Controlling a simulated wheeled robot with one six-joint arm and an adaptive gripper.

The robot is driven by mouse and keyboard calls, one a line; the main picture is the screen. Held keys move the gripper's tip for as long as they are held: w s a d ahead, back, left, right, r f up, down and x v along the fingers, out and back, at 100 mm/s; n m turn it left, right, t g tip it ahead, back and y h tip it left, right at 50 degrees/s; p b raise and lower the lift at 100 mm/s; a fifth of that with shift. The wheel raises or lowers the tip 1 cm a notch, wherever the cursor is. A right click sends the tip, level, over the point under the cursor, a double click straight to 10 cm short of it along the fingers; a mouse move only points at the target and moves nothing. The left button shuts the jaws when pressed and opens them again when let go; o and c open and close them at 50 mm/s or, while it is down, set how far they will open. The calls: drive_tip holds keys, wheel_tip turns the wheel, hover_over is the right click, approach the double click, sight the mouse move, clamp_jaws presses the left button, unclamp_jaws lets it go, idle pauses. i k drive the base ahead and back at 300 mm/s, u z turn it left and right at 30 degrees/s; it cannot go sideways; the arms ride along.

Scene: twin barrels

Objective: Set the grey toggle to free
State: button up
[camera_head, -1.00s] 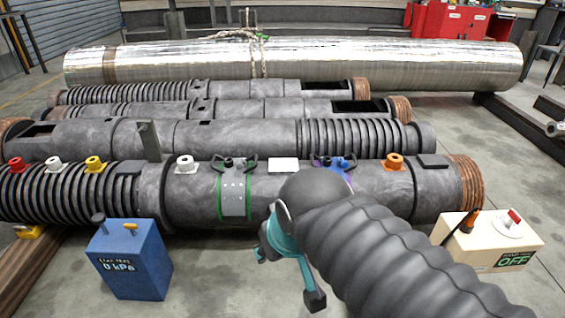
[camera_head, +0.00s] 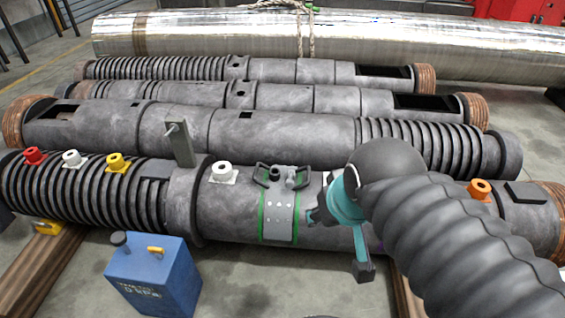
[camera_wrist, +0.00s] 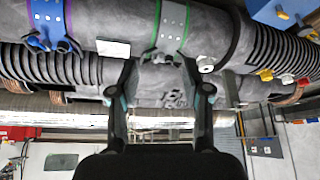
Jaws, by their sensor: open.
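The grey toggle (camera_head: 278,213) is a grey plate with green edges strapped on the front barrel (camera_head: 222,207). A black two-armed handle with a grey knob (camera_head: 275,175) sits at its top. In the wrist view, which looks upside down, the grey plate (camera_wrist: 172,22) is at the top, beyond my fingertips. My gripper (camera_head: 338,243) is open and empty, just right of the plate in the head view and apart from it. Its two fingers show in the wrist view (camera_wrist: 160,68). My arm hides the barrel stretch to the right.
A blue toggle with purple edges (camera_wrist: 45,20) is beside the grey one. White (camera_head: 222,171) and orange (camera_head: 479,190) fittings stand on the barrel. A grey upright lever (camera_head: 180,143) rises behind. A blue gauge box (camera_head: 153,278) stands on the floor in front.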

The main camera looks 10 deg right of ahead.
sight(290, 182)
drive_tip(key=i, duration=0.15)
drive_tip(key=k, duration=1.05)
drive_tip(key=u, duration=2)
drive_tip(key=i, duration=0.9)
drive_tip(key=z, duration=2.6)
